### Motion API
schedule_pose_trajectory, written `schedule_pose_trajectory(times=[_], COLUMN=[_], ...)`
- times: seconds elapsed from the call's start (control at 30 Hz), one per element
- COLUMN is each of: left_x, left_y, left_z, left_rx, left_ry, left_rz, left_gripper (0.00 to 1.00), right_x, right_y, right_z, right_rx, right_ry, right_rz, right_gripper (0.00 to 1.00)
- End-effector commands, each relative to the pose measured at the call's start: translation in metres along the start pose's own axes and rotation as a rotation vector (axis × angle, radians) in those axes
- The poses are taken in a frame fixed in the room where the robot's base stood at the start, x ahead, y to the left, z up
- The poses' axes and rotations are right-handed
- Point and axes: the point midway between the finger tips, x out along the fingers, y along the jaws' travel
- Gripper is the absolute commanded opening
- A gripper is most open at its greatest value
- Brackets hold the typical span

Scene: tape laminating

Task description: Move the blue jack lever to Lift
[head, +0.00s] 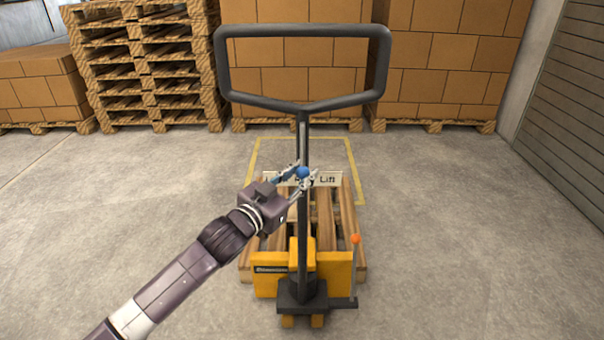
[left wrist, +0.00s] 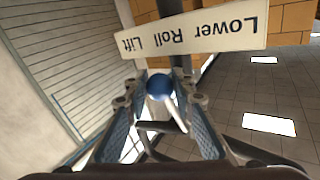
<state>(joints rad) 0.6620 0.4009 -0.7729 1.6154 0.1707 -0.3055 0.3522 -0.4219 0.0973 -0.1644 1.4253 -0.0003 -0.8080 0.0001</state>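The blue jack lever's round knob (head: 302,172) sits in front of the middle of the label plate, about at "Roll". The plate (head: 329,180) is on the black handle post, with "Lift" readable at its right end. My left gripper (head: 301,180) is at the knob. In the left wrist view the knob (left wrist: 159,86) lies between the two spread fingers, with small gaps visible on both sides, and its pale stem runs down to the right. The plate (left wrist: 190,32) shows upside down there, reading Lower, Roll, Lift. My right gripper is not in view.
The jack's black loop handle (head: 302,106) rises above the post. The yellow jack body (head: 330,268) stands before a wooden pallet (head: 349,215). An orange-tipped lever (head: 355,240) is at its right. Boxes and stacked pallets line the back; the floor at both sides is clear.

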Motion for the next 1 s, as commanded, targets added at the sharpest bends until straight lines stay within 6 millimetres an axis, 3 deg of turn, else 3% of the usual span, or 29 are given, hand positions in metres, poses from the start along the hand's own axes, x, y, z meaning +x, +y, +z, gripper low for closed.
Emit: schedule_pose_trajectory(times=[0.2,0.57,1.0], left_x=[0.000,0.001,0.016], left_y=[0.000,0.002,0.024], left_z=[0.000,0.001,-0.004], left_rx=[0.000,-0.017,-0.227], left_ry=[0.000,0.009,0.144], left_rz=[0.000,-0.002,-0.028], left_gripper=[0.00,0.00,0.00], right_x=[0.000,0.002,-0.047], right_y=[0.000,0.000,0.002], right_z=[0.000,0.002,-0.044], right_rx=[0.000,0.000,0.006], right_ry=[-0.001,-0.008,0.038], right_rz=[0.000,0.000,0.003], right_gripper=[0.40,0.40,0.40])
